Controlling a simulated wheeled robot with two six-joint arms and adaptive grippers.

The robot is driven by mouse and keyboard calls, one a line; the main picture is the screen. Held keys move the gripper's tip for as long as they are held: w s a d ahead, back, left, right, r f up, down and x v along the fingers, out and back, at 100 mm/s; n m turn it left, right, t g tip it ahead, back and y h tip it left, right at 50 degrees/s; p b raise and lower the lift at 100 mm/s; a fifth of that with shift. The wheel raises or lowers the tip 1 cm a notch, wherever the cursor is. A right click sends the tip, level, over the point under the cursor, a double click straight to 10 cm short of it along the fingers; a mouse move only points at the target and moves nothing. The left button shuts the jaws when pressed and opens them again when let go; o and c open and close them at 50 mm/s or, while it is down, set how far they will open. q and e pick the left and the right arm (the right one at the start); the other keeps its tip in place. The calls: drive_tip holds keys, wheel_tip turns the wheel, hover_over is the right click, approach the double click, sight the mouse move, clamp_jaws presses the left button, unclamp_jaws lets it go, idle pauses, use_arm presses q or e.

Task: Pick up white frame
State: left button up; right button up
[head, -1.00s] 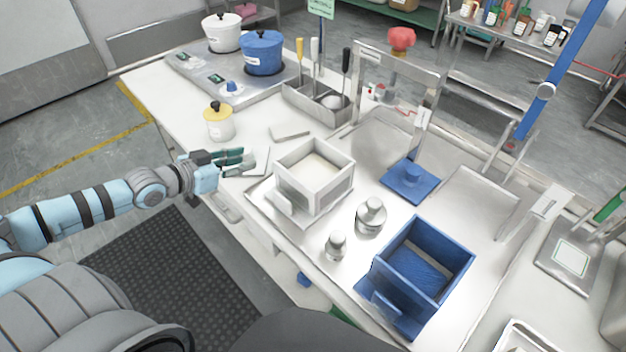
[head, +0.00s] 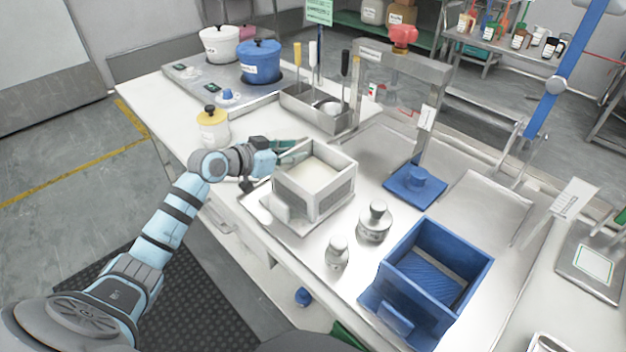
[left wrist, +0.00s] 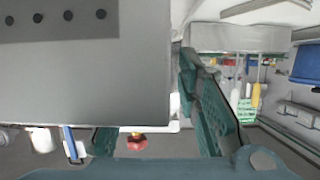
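The white frame (head: 333,201), a square box-like piece open at the top, stands on the metal tray on the table. In the left wrist view a pale wall with a row of dark holes, probably the white frame (left wrist: 85,75), fills the upper left. My left gripper (head: 292,150) is at the frame's back-left side, close to its rim. In the left wrist view its green fingers (left wrist: 150,100) are apart, one partly hidden behind the pale wall. Whether they touch the frame I cannot tell. My right gripper is not in view.
Two metal weights (head: 374,222) stand right of the frame, with a blue box (head: 440,265) beyond. A yellow-lidded jar (head: 213,130) is behind my left wrist, a utensil holder (head: 310,108) further back. A metal press stand (head: 430,105) rises behind the tray.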

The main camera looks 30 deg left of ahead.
use_arm(q)
drive_tip(key=shift+w, duration=0.2)
drive_tip(key=shift+s, duration=0.15)
clamp_jaws()
drive_tip(key=shift+r, duration=0.15)
